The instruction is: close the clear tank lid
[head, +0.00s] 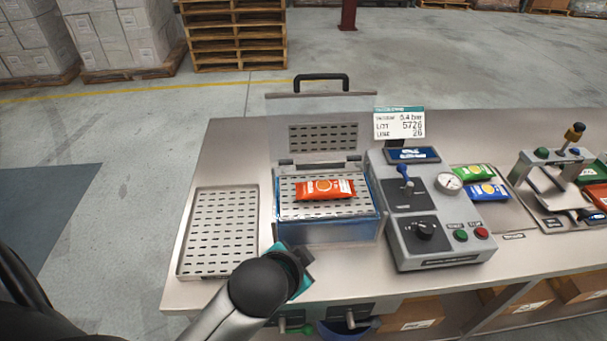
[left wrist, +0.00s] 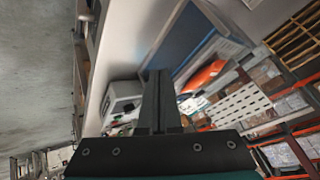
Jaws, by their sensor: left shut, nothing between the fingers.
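The clear tank (head: 325,230) stands on the steel bench, with a bluish body and a slotted plate inside. Its clear lid (head: 372,118) is raised, standing open at the back edge, with a black handle (head: 321,78) on top. An orange packet (head: 325,189) lies on the plate; it also shows in the left wrist view (left wrist: 203,75). My left gripper (head: 284,250) is at the tank's front left corner, its fingers mostly hidden by my arm in the head view. In the left wrist view its fingers (left wrist: 158,80) are together and empty. My right gripper is not in view.
A slotted tray (head: 220,232) lies left of the tank. A grey control box (head: 440,225) with lever, knob and buttons stands close on the right. A display sign (head: 399,122) rises behind it. Green (head: 472,172) and blue (head: 487,192) packets lie farther right.

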